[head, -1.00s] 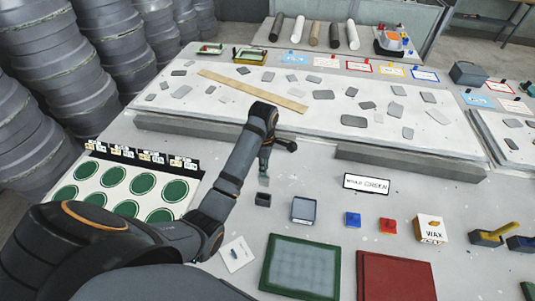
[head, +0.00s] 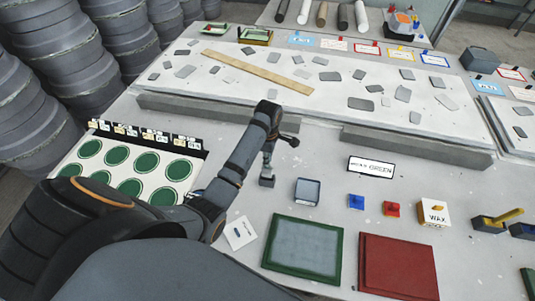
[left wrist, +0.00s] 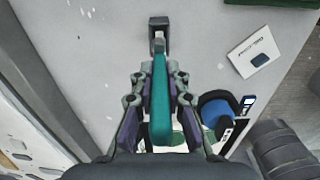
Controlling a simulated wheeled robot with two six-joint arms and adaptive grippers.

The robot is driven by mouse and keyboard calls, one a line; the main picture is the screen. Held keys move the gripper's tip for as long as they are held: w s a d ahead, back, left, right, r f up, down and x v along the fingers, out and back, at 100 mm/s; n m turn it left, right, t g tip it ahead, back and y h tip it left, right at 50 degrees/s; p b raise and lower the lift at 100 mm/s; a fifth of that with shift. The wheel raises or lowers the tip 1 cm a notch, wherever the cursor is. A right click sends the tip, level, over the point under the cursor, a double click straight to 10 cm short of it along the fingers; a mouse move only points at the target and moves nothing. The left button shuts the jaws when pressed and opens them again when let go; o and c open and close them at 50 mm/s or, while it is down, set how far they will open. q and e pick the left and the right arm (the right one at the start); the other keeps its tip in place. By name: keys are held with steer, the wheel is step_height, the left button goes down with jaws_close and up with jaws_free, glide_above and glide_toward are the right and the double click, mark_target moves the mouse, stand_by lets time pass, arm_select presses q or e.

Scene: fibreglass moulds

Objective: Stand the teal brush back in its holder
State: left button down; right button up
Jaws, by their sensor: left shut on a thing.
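The teal brush (left wrist: 161,100) is gripped by its handle between the fingers of my left gripper (left wrist: 158,108), seen in the left wrist view. In the head view the left gripper (head: 267,155) is above the bench, directly over the small dark square holder (head: 266,182). The brush's pale lower end meets the mouth of the holder, which also shows at the top of the left wrist view (left wrist: 158,21). How deep the end sits inside is hidden. The brush looks close to upright in the head view. My right gripper is out of view.
A white card (head: 239,232) lies in front. Green discs on a white board (head: 131,187) are at left. Green-framed (head: 303,231) and red (head: 396,266) panels lie nearer. A grey bar (head: 225,116) lies behind.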

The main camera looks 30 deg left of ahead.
arm_select(q)
steer(key=shift+f+b, duration=0.45)
steer(key=shift+f, duration=2.25)
steer(key=shift+r+p, duration=0.1)
steer(key=shift+p, duration=0.55)
steer(key=c, duration=1.3)
jaws_free()
steer(key=shift+o, duration=0.2)
